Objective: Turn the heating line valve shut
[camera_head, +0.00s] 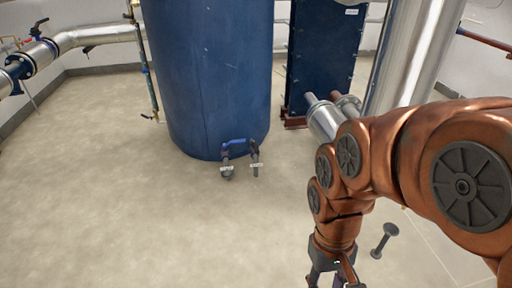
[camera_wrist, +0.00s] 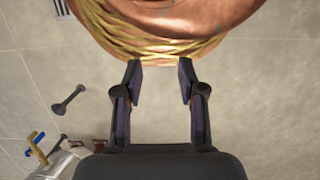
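My gripper (camera_wrist: 160,80) is open and empty in the wrist view, its two dark fingers apart over bare floor. In the head view my gripper (camera_head: 334,277) hangs low at the bottom edge, partly cut off, well away from the pipes. Several valve handles show. A blue lever (camera_head: 40,25) and a small red handle (camera_head: 12,39) sit on the steel pipework at the far left. A blue lever (camera_wrist: 36,138) and a yellow handle (camera_wrist: 38,155) are at the lower left of the wrist view. I cannot tell which is the heating line valve.
A large blue tank (camera_head: 208,75) stands at the back centre, with a small blue pipe (camera_head: 238,146) at its base. A dark blue plate exchanger (camera_head: 322,55) is right of it. A grey floor post (camera_head: 384,240) stands near my arm. The left floor is clear.

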